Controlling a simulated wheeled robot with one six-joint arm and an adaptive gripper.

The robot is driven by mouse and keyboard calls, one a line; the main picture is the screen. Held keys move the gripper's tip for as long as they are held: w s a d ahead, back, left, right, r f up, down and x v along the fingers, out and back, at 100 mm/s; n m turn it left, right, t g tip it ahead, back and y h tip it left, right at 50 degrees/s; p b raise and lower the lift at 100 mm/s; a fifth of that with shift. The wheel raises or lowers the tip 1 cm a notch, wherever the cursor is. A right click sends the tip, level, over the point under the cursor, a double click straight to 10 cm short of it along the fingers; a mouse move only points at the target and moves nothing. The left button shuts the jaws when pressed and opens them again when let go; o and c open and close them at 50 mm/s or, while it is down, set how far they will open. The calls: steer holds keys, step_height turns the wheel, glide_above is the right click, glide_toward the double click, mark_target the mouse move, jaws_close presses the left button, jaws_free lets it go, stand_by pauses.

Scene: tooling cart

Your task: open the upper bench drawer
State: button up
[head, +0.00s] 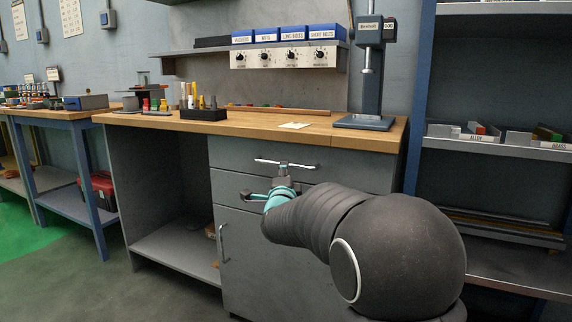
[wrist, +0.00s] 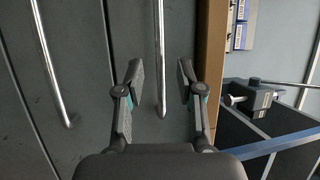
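The upper bench drawer (head: 345,172) has a grey front just under the wooden top and looks shut, flush with the bench. Its silver bar handle (head: 268,161) runs across the front in the head view. In the wrist view the same upper handle (wrist: 160,40) runs up and down between my fingers. My gripper (head: 283,171) is at this handle; in the wrist view my gripper (wrist: 159,78) is open, one finger on each side of the bar, with gaps to both. How far the fingertips reach past the bar is unclear.
A lower drawer handle (wrist: 48,60) lies left of my fingers in the wrist view. The wooden benchtop (head: 230,127) edge is close on the other side. A cupboard door handle (head: 223,243) is below. A blue-framed shelf (head: 415,100) stands right of the bench.

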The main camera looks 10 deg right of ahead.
steer(key=shift+p+x, duration=0.3)
steer(key=shift+x, duration=2.45)
jaws_close()
